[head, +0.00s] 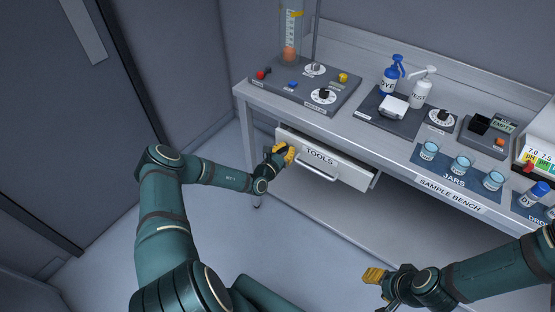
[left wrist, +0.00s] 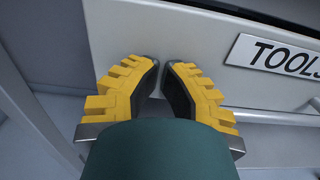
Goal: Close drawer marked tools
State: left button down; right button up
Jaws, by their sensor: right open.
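The drawer marked TOOLS (head: 345,172) is under the left part of the bench and stands partly out, with its side showing at the right. Its bar handle (head: 316,171) runs below the label, which also shows in the left wrist view (left wrist: 272,54). My left gripper (head: 289,152) is at the left end of the drawer front, left of the label. In the left wrist view its fingertips (left wrist: 161,62) are close together with a narrow gap, pointing at the drawer face; I cannot tell whether they touch it. My right gripper (head: 374,283) is open and empty at the lower right, away from the drawer.
The sample bench (head: 390,135) carries a control panel (head: 310,92), bottles (head: 390,76), a dark box (head: 484,130) and glass jars (head: 461,165). A lower shelf (head: 370,215) lies under the drawer. The floor (head: 110,235) left of the bench is clear.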

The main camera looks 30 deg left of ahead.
pick_arm(q)
jog(key=shift+w+d, duration=0.1)
jog(key=shift+w, duration=1.1)
jog(key=shift+r, duration=0.1)
pick_arm(e)
jog(key=shift+s+f, duration=0.15)
jog(key=shift+s, duration=0.05)
pick_arm(q)
jog(key=shift+w, duration=0.15)
